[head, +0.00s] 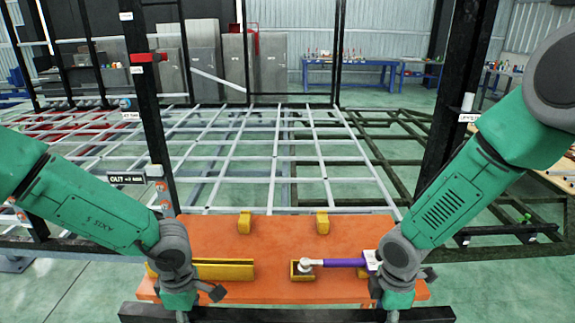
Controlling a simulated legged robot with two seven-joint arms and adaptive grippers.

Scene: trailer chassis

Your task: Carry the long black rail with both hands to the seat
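The long black rail (290,314) lies level across the bottom of the head view, in front of the orange bench's near edge. Both its ends show. My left gripper (180,303) comes down onto the rail left of its middle. My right gripper (397,302) comes down onto it nearer its right end. The fingers of both are hidden or cut off by the frame's lower edge, so their grip does not show. I cannot make out which part is the seat.
The orange bench (275,290) bears yellow blocks (322,222), a long yellow bracket (225,270) and a purple-handled tool (343,262). Black posts (146,100) stand at left and right. A pale grid frame (275,145) spreads behind. Blue tables (350,75) stand far back.

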